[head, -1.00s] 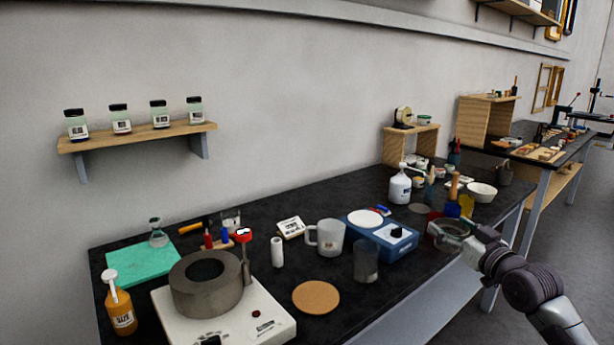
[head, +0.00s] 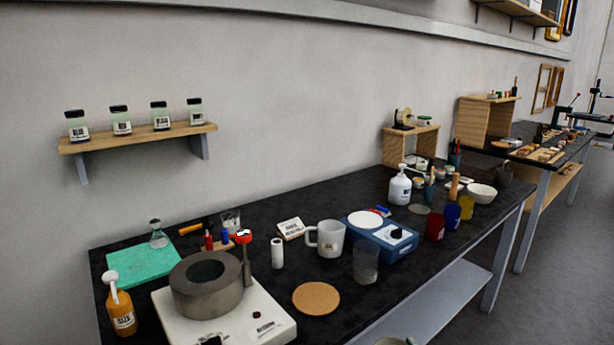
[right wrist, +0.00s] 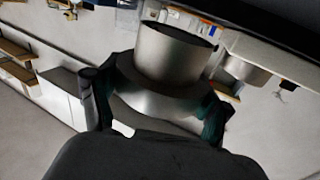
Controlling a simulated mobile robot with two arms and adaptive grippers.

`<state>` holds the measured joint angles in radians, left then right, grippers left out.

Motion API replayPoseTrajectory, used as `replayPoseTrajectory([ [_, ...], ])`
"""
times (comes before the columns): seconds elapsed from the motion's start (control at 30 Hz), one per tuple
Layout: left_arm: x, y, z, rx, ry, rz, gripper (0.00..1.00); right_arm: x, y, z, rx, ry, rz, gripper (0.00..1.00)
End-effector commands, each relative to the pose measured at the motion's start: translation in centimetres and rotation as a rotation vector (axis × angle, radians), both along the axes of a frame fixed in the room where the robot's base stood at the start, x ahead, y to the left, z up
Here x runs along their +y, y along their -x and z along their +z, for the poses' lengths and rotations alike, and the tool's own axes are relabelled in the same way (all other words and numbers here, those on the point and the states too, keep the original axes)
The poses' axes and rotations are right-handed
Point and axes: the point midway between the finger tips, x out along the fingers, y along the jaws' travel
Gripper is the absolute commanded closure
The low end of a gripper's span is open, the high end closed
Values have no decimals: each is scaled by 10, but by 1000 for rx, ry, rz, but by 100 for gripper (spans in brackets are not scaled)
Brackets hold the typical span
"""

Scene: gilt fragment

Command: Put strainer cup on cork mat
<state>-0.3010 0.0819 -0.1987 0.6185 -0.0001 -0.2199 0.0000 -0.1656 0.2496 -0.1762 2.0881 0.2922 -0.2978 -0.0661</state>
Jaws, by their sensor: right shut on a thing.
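The cork mat (head: 316,298) is a round brown disc lying flat and bare on the black bench in the head view. The strainer cup (right wrist: 175,52) is a grey metal cup with a wide flange, seen large in the right wrist view. My right gripper (right wrist: 158,108) is shut on it, with dark green finger pads on both sides. In the head view only a sliver of what seems to be the cup's rim (head: 394,341) shows at the bottom edge, to the right of and nearer than the mat. My left gripper is not in view.
A glass beaker (head: 366,262), white mug (head: 330,240) and blue scale (head: 381,238) stand behind and right of the mat. A white hotplate (head: 268,322) with a grey ring heater (head: 206,284) is to its left. The bench is clear in front of the mat.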

Motion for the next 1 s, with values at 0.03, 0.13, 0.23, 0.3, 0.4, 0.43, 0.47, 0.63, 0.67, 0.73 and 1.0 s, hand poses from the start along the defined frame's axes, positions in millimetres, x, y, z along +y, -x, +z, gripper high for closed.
replayPoseTrajectory([
  [0.03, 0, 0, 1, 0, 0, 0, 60, 3, 22, -6, 9, -10, -27, 54],
  [0.13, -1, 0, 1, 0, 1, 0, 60, 1, 58, -9, 9, -9, -91, 54],
  [0.23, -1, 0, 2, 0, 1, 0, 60, -6, 89, -9, 8, -3, -161, 54],
  [0.3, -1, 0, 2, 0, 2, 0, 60, -12, 107, -7, 7, -2, -206, 54],
  [0.4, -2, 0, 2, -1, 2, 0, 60, -21, 127, -4, 5, 0, -257, 54],
  [0.43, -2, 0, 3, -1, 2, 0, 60, -23, 131, -4, 5, 1, -269, 54],
  [0.47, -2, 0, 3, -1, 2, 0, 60, -25, 134, -3, 4, 1, -279, 54],
  [0.63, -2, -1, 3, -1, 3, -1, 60, -31, 145, -1, 0, 3, -308, 54],
  [0.67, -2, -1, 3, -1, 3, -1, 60, -31, 145, 0, 0, 3, -309, 54],
  [0.73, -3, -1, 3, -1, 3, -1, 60, -31, 145, 0, -1, 2, -309, 54],
  [1.0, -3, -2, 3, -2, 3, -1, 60, -23, 142, 6, -4, 2, -268, 54],
])
